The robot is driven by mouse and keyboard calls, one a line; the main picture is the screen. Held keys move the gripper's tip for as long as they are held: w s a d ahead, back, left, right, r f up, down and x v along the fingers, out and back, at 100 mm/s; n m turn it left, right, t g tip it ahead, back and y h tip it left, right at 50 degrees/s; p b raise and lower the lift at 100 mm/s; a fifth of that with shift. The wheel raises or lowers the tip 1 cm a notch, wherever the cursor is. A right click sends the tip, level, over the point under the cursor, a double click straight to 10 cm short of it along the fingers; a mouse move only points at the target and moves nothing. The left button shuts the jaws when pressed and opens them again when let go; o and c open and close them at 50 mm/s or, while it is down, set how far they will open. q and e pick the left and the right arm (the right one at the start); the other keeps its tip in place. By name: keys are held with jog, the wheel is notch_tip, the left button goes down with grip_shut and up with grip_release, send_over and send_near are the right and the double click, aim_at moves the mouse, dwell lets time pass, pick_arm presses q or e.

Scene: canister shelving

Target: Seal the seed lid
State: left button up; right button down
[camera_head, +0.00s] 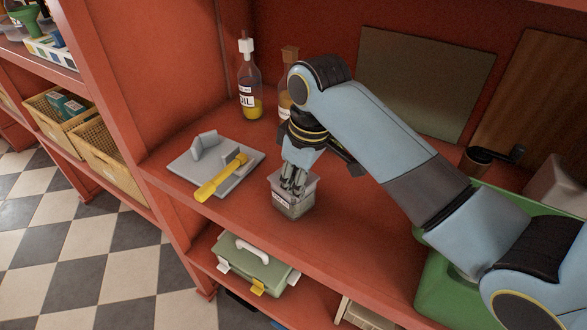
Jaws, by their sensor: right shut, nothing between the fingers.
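A small grey canister with a label (291,203) stands upright on the red shelf, near its front edge. My right gripper (293,190) points down at the top of this canister, with its fingers shut together at the lid. The fingers hide much of the lid, so I cannot tell how the lid sits or whether the fingertips touch it. Nothing shows between the fingers. My left gripper is not in view.
Left of the canister lie a grey plate with a yellow-handled tool (222,178). An oil bottle (249,85) and a second bottle stand behind. A green-lidded case (254,262) is on the shelf below. A green container (438,283) stands at the right, beneath my arm.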

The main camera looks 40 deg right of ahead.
notch_tip(320, 180, up, 2)
jog(key=shift+r+p, duration=0.15)
jog(key=shift+p, duration=0.8)
notch_tip(320, 180, up, 7)
